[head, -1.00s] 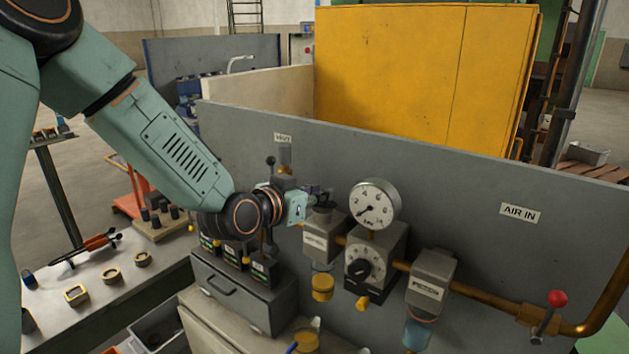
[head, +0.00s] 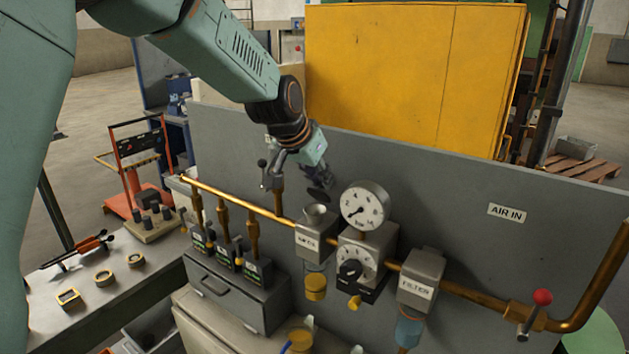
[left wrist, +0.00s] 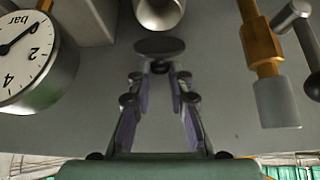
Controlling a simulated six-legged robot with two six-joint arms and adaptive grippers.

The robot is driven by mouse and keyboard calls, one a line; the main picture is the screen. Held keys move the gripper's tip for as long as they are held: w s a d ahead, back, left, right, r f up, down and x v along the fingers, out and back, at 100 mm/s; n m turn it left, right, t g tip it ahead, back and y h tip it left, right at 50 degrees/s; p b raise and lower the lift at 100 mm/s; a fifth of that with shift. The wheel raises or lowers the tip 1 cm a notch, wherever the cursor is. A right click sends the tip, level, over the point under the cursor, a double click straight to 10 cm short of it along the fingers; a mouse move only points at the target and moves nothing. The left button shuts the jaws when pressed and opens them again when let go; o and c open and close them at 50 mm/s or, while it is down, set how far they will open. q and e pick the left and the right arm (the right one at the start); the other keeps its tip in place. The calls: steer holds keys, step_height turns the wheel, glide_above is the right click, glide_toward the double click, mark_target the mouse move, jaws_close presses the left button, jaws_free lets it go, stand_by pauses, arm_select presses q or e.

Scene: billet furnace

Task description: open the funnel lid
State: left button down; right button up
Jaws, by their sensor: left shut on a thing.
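The funnel (head: 315,212) sits on top of the left block of the air line, and its mouth shows uncovered in the head view. The funnel lid (head: 318,196) is a small dark disc, tilted up above and behind the funnel. In the left wrist view the lid (left wrist: 160,46) lies just below the pale funnel (left wrist: 160,12), apart from its mouth. My left gripper (head: 316,182) is above the funnel, shut on the lid's edge tab. Its two fingers (left wrist: 161,78) show in the left wrist view. My right gripper is not in view.
The pressure gauge (head: 365,205) stands close right of the funnel. A brass pipe (head: 240,205) with a valve handle (head: 264,175) runs to the left. The grey panel (head: 450,210) rises behind. The space above the panel is free beside the yellow cabinet (head: 410,80).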

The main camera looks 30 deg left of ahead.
arm_select(q)
steer(key=shift+w+d+f+g, duration=0.15)
steer(key=shift+w+g, duration=0.65)
steer(key=shift+g, duration=0.7)
steer(key=c, duration=1.6)
jaws_free()
steer(key=o, duration=0.4)
steer(key=shift+w, duration=0.1)
steer(key=shift+r, duration=0.2)
